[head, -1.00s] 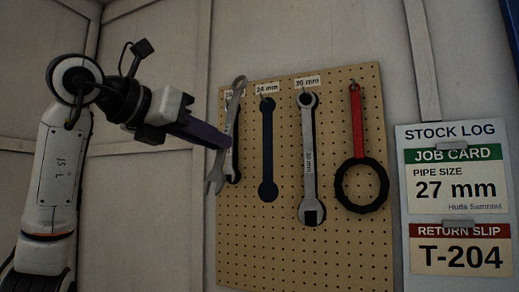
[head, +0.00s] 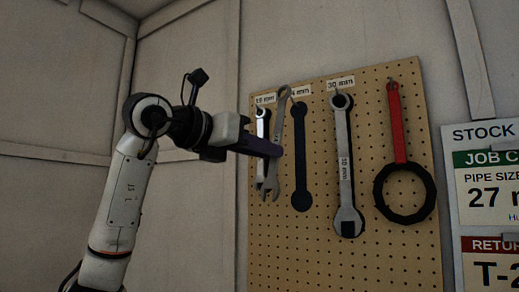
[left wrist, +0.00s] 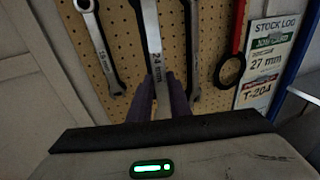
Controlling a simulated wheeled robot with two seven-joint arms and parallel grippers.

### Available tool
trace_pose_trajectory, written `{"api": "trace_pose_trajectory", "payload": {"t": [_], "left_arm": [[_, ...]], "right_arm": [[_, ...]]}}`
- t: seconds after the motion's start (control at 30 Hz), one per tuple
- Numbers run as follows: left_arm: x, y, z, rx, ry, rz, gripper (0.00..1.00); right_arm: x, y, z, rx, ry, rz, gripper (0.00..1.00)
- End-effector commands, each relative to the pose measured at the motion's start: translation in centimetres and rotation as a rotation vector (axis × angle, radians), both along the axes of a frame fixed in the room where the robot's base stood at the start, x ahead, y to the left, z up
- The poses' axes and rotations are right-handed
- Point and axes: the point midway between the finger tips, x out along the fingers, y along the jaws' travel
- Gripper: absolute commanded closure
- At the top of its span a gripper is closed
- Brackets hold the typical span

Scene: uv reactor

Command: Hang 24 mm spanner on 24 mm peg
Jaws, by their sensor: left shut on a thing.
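The 24 mm spanner (head: 280,120) is grey and hangs nearly upright in my left gripper (head: 272,149), tilted a little, its ring end up. The left wrist view shows its 24 mm marking (left wrist: 156,45) between the purple fingers (left wrist: 159,98). In the head view its ring end covers part of the 24 mm label (head: 302,91). The dark 24 mm outline (head: 301,165) is bare, just right of the spanner. The 24 mm peg is at the outline's top, too small to make out clearly. I cannot tell the gap between spanner and board. My right gripper is not in view.
On the pegboard (head: 275,270), a smaller spanner (head: 262,130) hangs left of the outline, close to the held one. A 30 mm spanner (head: 345,175) and a red-handled ring tool (head: 397,120) hang to the right. A stock log board (head: 485,135) is farther right.

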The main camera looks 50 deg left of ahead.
Motion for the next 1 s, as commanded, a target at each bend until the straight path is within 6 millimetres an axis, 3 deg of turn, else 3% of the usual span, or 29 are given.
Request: {"api": "trace_pose_trajectory", "payload": {"t": [1.0], "left_arm": [[5.4,1.7,-0.8,0.0,-0.002,0.0,1.0]], "right_arm": [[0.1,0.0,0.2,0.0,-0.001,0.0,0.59]]}}
